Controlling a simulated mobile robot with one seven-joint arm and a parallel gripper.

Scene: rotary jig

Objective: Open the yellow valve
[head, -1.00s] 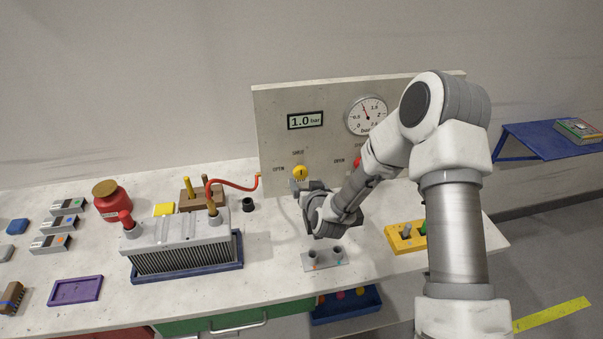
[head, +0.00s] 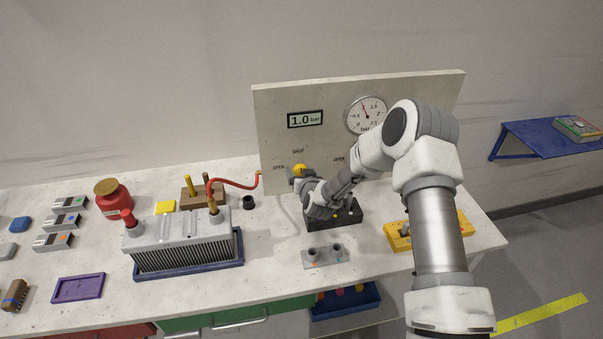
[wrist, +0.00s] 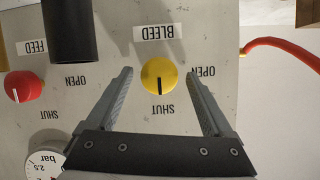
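My gripper (wrist: 160,73) is open, one finger on each side of the knob, with gaps visible on both sides. I cannot tell how deep the fingertips reach past the knob. In the head view my gripper (head: 297,181) is at the panel, just below the yellow valve (head: 299,169), which it partly covers.
A red FEED knob (wrist: 22,87) and a pressure gauge (wrist: 45,162) share the panel. The display (head: 305,120) reads 1.0 bar. A red hose (head: 235,184) meets the panel's left edge. A black block (head: 345,215) and a grey two-hole plate (head: 325,255) sit below my arm.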

